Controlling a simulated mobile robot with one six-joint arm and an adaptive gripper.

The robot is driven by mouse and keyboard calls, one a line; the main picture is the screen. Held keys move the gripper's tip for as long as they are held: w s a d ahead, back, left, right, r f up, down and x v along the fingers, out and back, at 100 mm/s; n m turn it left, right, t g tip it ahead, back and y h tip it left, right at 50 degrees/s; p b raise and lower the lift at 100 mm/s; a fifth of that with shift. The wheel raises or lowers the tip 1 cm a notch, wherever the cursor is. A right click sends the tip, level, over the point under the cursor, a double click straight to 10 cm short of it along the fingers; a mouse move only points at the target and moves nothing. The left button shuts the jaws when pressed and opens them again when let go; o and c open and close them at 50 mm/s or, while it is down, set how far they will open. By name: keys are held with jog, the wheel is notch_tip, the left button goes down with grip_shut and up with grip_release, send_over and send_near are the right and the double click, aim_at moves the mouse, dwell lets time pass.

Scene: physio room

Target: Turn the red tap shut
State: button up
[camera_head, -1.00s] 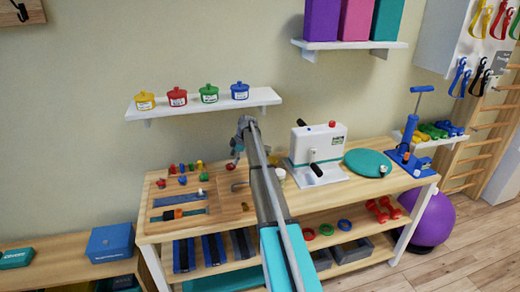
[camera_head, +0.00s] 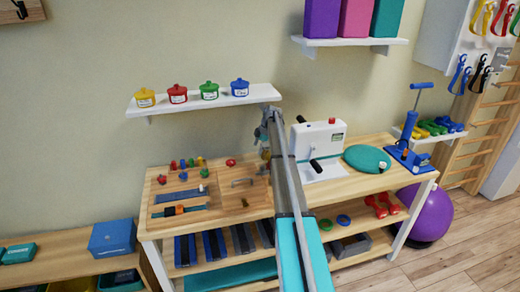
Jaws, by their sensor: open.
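A small red rounded piece (camera_head: 231,162), which looks like the red tap, stands at the back of the wooden activity board on the bench. It is too small to tell how its handle is turned. My gripper (camera_head: 264,153) is just right of it, near the back of the bench and under the white shelf's right end. The gripper is open and apart from the red piece. My arm hides part of the board's right edge and the bench behind it.
Coloured pegs (camera_head: 186,164) and a slider strip (camera_head: 180,211) lie left on the board; a metal handle (camera_head: 242,183) is right. A white machine with a black crank (camera_head: 318,140) stands close right of my arm. The wall shelf (camera_head: 200,101) holds several coloured pots.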

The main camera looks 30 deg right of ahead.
jog(key=shift+s+d, duration=0.2)
jog(key=shift+d, duration=0.4)
jog(key=shift+a, duration=0.1)
